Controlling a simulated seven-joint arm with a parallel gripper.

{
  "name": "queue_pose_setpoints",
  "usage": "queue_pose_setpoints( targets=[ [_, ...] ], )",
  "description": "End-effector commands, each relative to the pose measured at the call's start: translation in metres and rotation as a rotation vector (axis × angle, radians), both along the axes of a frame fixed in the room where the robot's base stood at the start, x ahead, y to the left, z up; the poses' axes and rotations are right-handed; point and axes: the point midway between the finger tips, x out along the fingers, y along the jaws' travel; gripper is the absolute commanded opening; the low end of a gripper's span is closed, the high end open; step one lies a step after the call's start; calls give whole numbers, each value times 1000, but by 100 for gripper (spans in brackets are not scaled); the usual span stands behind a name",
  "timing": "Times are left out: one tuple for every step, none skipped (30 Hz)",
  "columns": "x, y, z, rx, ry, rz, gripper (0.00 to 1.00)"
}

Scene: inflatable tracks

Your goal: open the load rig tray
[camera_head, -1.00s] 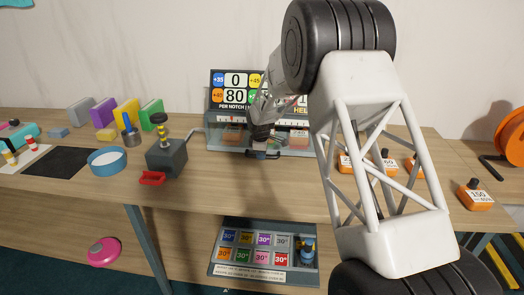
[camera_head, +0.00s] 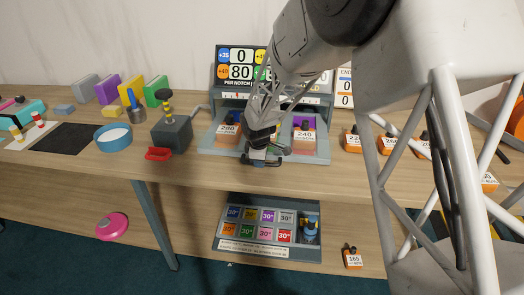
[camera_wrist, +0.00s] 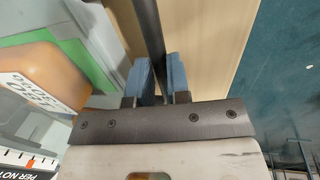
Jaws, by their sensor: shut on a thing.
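The load rig (camera_head: 240,85) stands on the table with a panel reading 0 and 80. Its grey tray (camera_head: 318,155) sticks out of the front toward me, carrying orange weights (camera_head: 228,130) on the left and right (camera_head: 304,138). My gripper (camera_head: 262,157) is at the middle of the tray's front edge. In the wrist view, its blue-padded fingers (camera_wrist: 157,80) are shut on a dark bar (camera_wrist: 149,35), the tray handle. In the head view, my arm hides the middle of the tray and part of the rig.
More orange weights (camera_head: 353,143) stand to the right. A lower shelf holds a case of coloured tiles (camera_head: 258,240). The table front before the tray is clear.

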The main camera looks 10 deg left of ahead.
Motion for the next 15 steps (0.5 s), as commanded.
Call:
queue_pose_setpoints(
  targets=[
    [-12,0,1,0,0,1,0],
    [-19,0,1,0,0,2,0],
    [-27,0,1,0,-1,2,0],
    [-33,-1,1,0,-1,2,0],
    [-39,-1,1,-1,0,1,0],
    [-47,-1,1,-1,0,1,0],
    [-52,-1,1,-1,0,2,0],
    [-58,0,1,-1,0,2,0],
    [-64,0,1,-1,0,2,0],
    [-69,-1,1,-1,0,2,0],
    [-73,-1,1,-1,0,1,0],
    [-78,-1,1,-1,0,0,0],
    [-81,-1,1,-1,0,0,0],
    [-84,-1,1,-1,0,0,0],
    [-88,-1,1,0,0,0,0]
  ],
)
